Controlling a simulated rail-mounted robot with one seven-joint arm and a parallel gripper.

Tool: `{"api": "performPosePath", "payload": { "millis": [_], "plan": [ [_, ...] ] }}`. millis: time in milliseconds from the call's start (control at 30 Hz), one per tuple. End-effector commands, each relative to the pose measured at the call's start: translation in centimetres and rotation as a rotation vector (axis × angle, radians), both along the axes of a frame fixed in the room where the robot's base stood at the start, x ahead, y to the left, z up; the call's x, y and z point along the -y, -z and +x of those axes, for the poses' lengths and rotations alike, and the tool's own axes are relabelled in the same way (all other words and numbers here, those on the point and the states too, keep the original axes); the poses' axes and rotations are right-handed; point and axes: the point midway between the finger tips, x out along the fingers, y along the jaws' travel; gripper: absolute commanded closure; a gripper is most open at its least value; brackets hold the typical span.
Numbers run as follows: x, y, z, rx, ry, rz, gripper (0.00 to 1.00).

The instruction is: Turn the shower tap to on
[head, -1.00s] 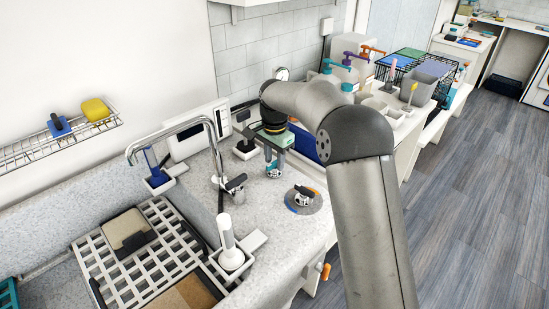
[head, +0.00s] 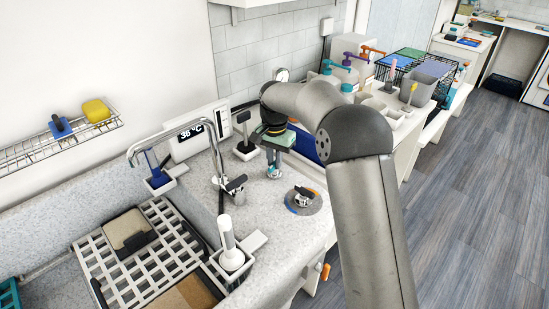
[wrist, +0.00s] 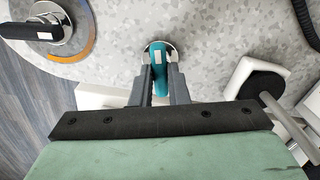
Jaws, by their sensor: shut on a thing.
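A small tap with a teal lever (wrist: 158,62) on a round chrome base stands on the speckled counter; I take it to be the shower tap. It also shows in the head view (head: 274,172), partly covered by my gripper. My gripper (wrist: 156,75) is shut on the teal lever, one dark finger on each side of it. In the head view my gripper (head: 273,163) points down at the tap.
A black-levered chrome dial (head: 303,200) with a blue and orange ring sits close by on the counter. A curved chrome spout (head: 178,126) stands to the left. A black-headed tool in a white holder (head: 245,148) is just behind my gripper.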

Motion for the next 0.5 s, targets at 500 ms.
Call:
{"api": "performPosePath", "payload": {
  "millis": [500],
  "plan": [
    [0.07,-0.15,0.07,0.002,-0.489,-0.001,1.00]
  ]
}}
